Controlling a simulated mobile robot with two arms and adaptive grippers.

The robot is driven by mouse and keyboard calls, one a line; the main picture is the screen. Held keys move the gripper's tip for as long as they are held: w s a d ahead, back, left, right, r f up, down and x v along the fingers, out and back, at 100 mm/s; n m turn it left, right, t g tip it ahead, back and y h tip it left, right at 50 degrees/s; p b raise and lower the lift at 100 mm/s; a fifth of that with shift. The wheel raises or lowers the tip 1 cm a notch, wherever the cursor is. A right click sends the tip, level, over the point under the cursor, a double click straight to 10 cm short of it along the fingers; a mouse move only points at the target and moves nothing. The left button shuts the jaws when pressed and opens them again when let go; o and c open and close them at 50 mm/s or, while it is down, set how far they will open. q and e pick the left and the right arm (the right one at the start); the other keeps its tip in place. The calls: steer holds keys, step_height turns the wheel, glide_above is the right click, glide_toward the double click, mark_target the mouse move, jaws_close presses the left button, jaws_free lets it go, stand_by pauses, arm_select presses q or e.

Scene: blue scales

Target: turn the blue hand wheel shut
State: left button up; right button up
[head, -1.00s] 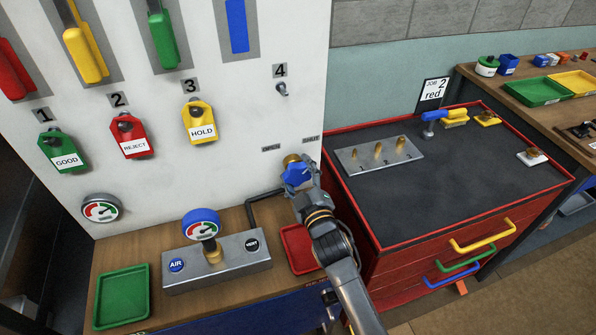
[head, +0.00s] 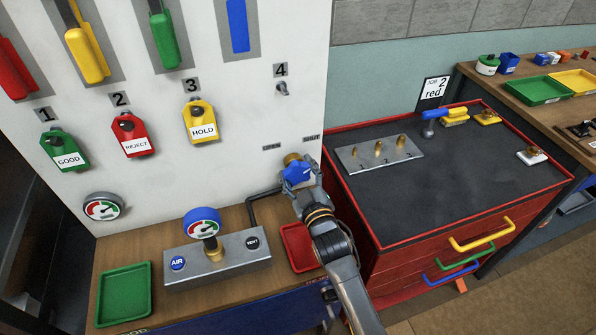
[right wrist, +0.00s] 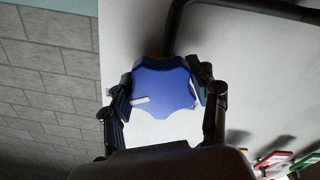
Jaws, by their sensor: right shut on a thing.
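The blue hand wheel (head: 297,174) sits on a brass valve low on the right side of the white panel, below the small OPEN and SHUT labels. My right gripper (head: 302,186) reaches up to it from below and is shut on its rim. In the right wrist view the lobed blue wheel (right wrist: 163,88) fills the space between the two fingers of my right gripper (right wrist: 165,100), one on each side. A white mark shows on the wheel's face at the left. My left gripper is not in view.
A black pipe (head: 252,212) runs from the valve toward the grey block (head: 232,250) with the gauge (head: 202,223). A red tray (head: 297,247) lies just left of my right arm. The red-edged cabinet (head: 440,232) stands close on the right.

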steer(key=o, duration=1.2)
steer(key=v, duration=1.2)
